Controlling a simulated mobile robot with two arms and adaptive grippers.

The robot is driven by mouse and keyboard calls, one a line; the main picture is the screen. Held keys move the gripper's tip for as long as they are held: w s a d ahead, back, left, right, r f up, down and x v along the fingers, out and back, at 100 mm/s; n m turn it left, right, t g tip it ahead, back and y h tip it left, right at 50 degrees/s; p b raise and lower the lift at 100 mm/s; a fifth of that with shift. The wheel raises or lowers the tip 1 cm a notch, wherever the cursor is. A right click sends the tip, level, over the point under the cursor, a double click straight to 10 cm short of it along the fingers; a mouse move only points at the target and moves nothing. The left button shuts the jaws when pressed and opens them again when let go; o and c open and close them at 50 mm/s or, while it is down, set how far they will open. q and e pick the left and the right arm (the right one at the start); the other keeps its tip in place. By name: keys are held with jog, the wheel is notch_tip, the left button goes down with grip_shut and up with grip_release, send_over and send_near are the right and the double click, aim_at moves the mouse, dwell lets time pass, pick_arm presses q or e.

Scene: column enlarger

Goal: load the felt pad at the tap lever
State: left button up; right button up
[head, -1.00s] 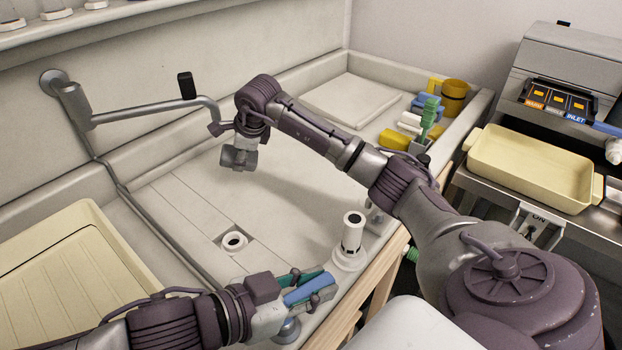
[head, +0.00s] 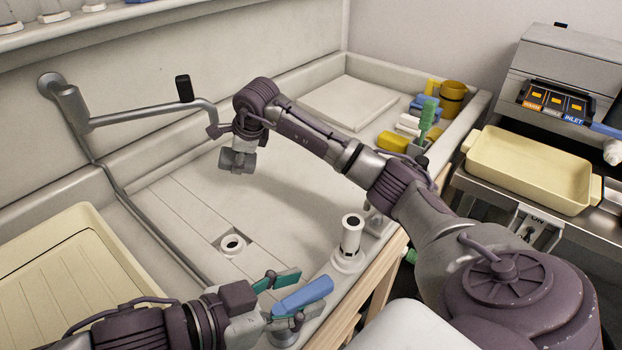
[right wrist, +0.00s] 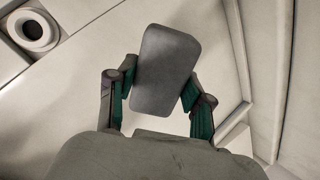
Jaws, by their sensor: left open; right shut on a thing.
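The grey felt pad (right wrist: 165,70) is held between the two fingers of my right gripper (right wrist: 160,98) in the right wrist view. In the head view the pad (head: 238,161) hangs above the sink floor, below the pipe's curved end. My left gripper (head: 284,298) is open at the sink's front edge. One teal fingertip stands apart on the far side of a blue lever-like bar (head: 303,295). The near finger is partly hidden under the bar, so I cannot tell whether it touches. A long grey pipe with a black upright knob (head: 184,88) reaches out from the back wall.
A drain ring (head: 232,244) and a white-and-steel cylinder (head: 351,235) lie between the grippers. A cream tray (head: 60,270) is at left. Brushes and sponges (head: 415,125) crowd the right corner, by a flat slab (head: 348,101). The sink floor's middle is clear.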

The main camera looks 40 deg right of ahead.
aim_at(308, 290)
pick_arm(q)
jog(key=v, duration=0.9)
jog(key=shift+f, duration=0.1)
dwell(0.6)
jog(key=d+f+m, duration=0.1)
jog(key=d+m, duration=0.2)
jog(key=m, duration=0.9)
jog(key=s+d+f+m, duration=0.1)
jog(key=d+m, duration=0.3)
jog(key=m, duration=0.8)
jog(key=d+f+m, duration=0.2)
jog(key=d+m, duration=0.2)
jog(key=m, duration=0.8)
jog(key=shift+s+f, duration=0.25)
